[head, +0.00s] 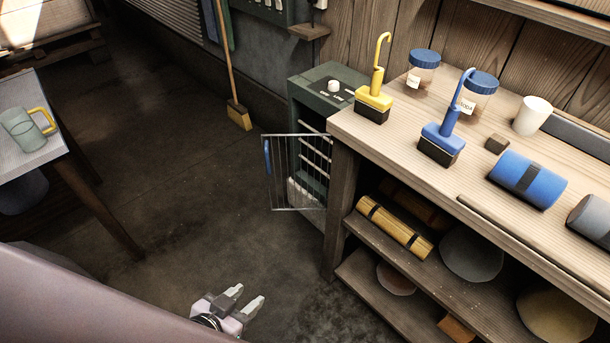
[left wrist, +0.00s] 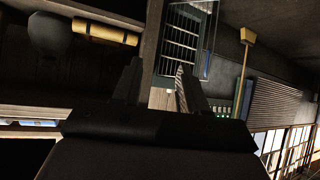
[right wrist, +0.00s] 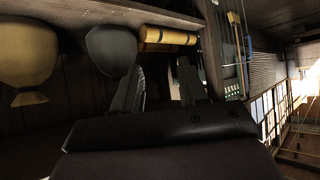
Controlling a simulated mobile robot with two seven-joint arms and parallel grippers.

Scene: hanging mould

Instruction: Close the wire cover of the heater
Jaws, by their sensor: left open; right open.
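The heater (head: 305,92) is a dark green cabinet against the wall, left of the workbench. Its wire cover (head: 291,172) is a thin metal frame with vertical wires and a blue strip on its outer edge. The cover stands open, swung out to the left, and the heater's bars show behind it. In the left wrist view the heater (left wrist: 183,38) and the cover (left wrist: 210,45) are beyond the fingers. My left gripper (head: 247,295) is open and empty, low in front of the cover and apart from it. My right gripper (right wrist: 160,66) is open and empty, facing the bench shelves.
The workbench (head: 385,130) stands right of the heater, its post close to the cover. It holds a yellow brush (head: 374,98), a blue brush (head: 442,140), jars and a blue roll (head: 527,180). A table (head: 60,120) with a mug is at left. Floor (head: 170,160) between is clear.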

